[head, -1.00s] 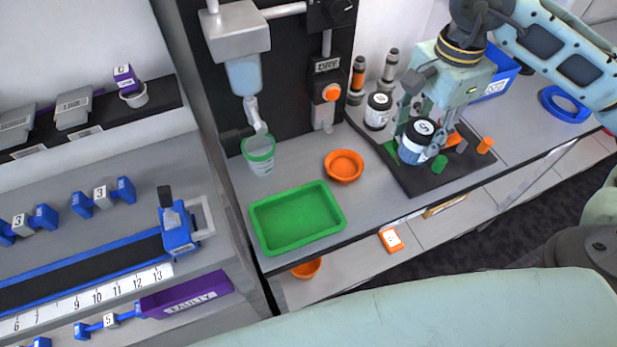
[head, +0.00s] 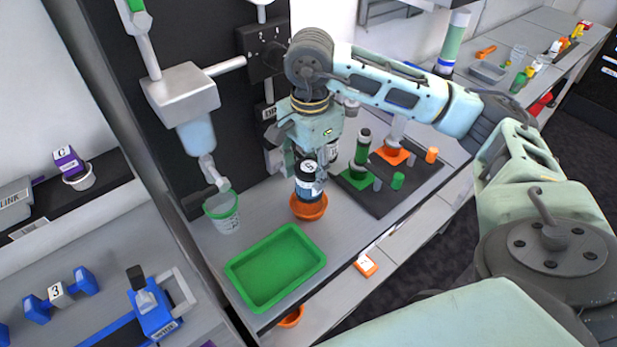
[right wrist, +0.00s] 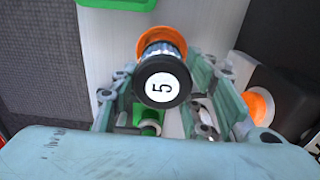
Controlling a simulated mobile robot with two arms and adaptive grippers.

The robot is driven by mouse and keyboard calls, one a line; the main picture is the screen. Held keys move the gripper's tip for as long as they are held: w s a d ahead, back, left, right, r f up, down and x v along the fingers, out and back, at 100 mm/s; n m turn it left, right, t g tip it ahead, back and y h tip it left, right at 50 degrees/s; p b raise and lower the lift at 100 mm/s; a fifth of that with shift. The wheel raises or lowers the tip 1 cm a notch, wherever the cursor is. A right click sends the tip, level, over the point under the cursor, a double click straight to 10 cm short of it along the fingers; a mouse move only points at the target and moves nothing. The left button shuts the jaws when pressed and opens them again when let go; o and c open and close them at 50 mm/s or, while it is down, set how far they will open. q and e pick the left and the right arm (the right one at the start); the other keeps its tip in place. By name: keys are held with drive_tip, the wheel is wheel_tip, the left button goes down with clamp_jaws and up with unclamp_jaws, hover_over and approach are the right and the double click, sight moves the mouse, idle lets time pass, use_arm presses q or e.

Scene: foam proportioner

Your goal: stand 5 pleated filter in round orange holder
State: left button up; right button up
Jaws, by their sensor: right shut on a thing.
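The filter marked 5 (head: 308,181) has a black cap with a white label and a blue-grey body. My right gripper (head: 306,184) is shut around it and holds it upright. The round orange holder (head: 309,208) is directly under the filter, its rim showing around the filter's lower end. I cannot tell whether the filter's bottom rests in it. In the right wrist view the numbered cap (right wrist: 163,84) sits between the fingers, with the orange holder (right wrist: 160,40) showing behind it. My left gripper is not in view.
A green tray (head: 275,268) lies at the front of the bench, left of the holder. A green-rimmed cup (head: 222,212) stands behind it. A dark mat (head: 393,196) with green and orange pieces is to the right. Bare bench lies between tray and holder.

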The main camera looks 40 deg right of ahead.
sight(309, 185)
drive_tip(key=shift+a+f, duration=0.1)
drive_tip(key=shift+f, duration=0.2)
wheel_tip(309, 185, down, 3)
drive_tip(key=shift+f+p, duration=0.15)
drive_tip(key=shift+p, duration=0.4)
drive_tip(key=shift+f, duration=0.15)
drive_tip(key=shift+f, duration=0.1)
drive_tip(key=shift+f+b, duration=0.25)
drive_tip(key=shift+b, duration=0.2)
drive_tip(key=o, duration=1.3)
drive_tip(key=shift+r, duration=0.1)
